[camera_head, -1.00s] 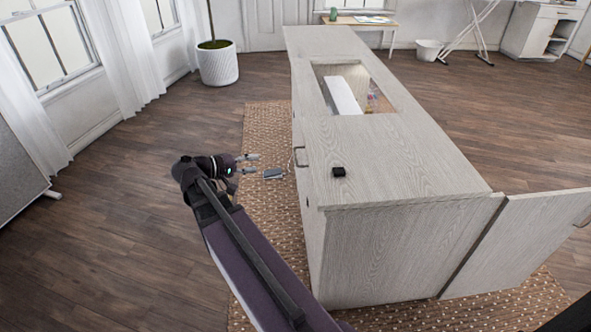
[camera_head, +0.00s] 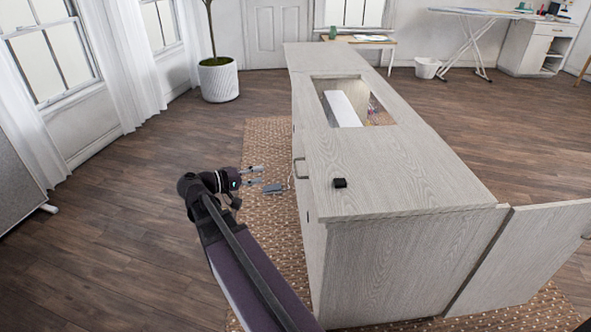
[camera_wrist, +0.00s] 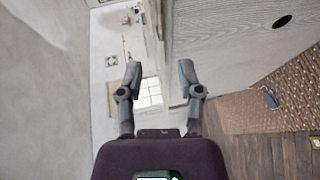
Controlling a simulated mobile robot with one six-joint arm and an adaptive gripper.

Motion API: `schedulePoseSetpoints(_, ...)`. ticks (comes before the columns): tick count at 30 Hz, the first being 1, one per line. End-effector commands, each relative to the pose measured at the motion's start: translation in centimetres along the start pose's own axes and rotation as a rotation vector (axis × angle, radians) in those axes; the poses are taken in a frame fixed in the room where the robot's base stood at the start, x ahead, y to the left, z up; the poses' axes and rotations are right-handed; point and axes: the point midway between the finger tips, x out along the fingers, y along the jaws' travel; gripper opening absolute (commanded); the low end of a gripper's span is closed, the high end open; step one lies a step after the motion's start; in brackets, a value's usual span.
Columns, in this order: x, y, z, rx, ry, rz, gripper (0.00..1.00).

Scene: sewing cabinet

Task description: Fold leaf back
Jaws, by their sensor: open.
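The pale wood-grain cabinet (camera_head: 385,265) stands on the rug in the head view. A matching flat panel (camera_head: 525,255), which looks like the leaf, stands upright at its near right corner, angled outward. My gripper (camera_head: 260,175) is left of the cabinet, apart from it and far from that panel. In the wrist view, my gripper (camera_wrist: 160,72) has its two fingers spread with nothing between them. A pale wood-grain surface (camera_wrist: 225,55) lies beyond the right finger. The panel cannot be made out in the wrist view.
The cabinet top has a rectangular opening holding a white object (camera_head: 342,110). A grey pedal-like object (camera_head: 273,188) lies on the woven rug (camera_head: 262,145). Wooden floor (camera_head: 120,215) is clear on the left.

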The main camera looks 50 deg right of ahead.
Motion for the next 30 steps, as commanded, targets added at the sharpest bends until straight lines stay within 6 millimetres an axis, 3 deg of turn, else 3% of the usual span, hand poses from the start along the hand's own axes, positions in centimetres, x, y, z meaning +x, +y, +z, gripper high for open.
schedulePoseSetpoints(30,11.2,-0.1,0.0,0.000,-0.001,0.000,0.47)
